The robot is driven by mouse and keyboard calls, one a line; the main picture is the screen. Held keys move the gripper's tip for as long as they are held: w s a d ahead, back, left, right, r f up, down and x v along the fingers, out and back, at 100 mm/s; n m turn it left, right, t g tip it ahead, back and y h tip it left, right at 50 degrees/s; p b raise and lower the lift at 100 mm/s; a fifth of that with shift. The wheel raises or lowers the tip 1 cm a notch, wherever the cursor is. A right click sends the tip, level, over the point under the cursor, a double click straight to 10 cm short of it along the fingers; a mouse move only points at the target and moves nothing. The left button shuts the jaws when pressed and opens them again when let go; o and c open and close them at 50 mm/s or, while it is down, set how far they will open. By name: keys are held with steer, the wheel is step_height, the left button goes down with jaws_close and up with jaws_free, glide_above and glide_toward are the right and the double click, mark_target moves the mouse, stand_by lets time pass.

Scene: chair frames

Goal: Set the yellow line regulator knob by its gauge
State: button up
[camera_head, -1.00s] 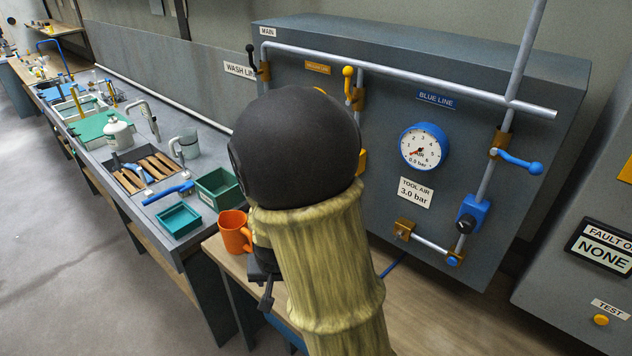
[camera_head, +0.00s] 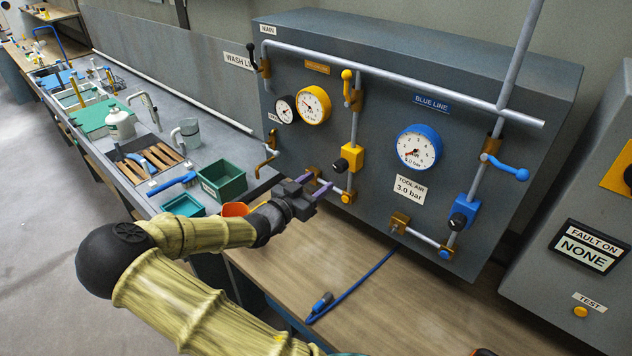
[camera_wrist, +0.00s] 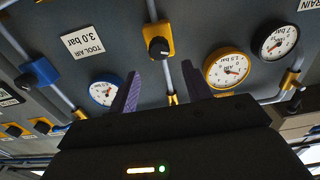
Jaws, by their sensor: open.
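The yellow line regulator is a yellow block (camera_head: 350,155) on a vertical pipe of the grey panel, with a black knob (camera_head: 341,165) on its front. The wrist view, which is upside down, shows the knob (camera_wrist: 158,47) above and between my fingertips. The yellow gauge (camera_head: 313,105) is up and left of the regulator. It also shows in the wrist view (camera_wrist: 227,70), but its needle is too small to read surely. My gripper (camera_head: 320,189) is open and empty, with purple fingers pointing at the panel, a little below and left of the knob, apparently not touching it.
A TOOL AIR 3.0 bar label (camera_head: 409,190) hangs under the blue gauge (camera_head: 418,146). A blue regulator (camera_head: 463,211) is to the right. A yellow-handled valve (camera_head: 347,90) sits above. A brass tap (camera_head: 268,155) and orange mug (camera_head: 235,209) are near my arm. A blue hose (camera_head: 352,290) crosses the bench.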

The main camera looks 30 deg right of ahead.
mark_target(336, 168)
steer(key=b+x, duration=0.2)
steer(key=x, duration=0.7)
steer(key=shift+d+f+b, duration=0.15)
steer(key=shift+d+b, duration=0.2)
steer(key=shift+a, duration=0.45)
steer(key=c, duration=0.6)
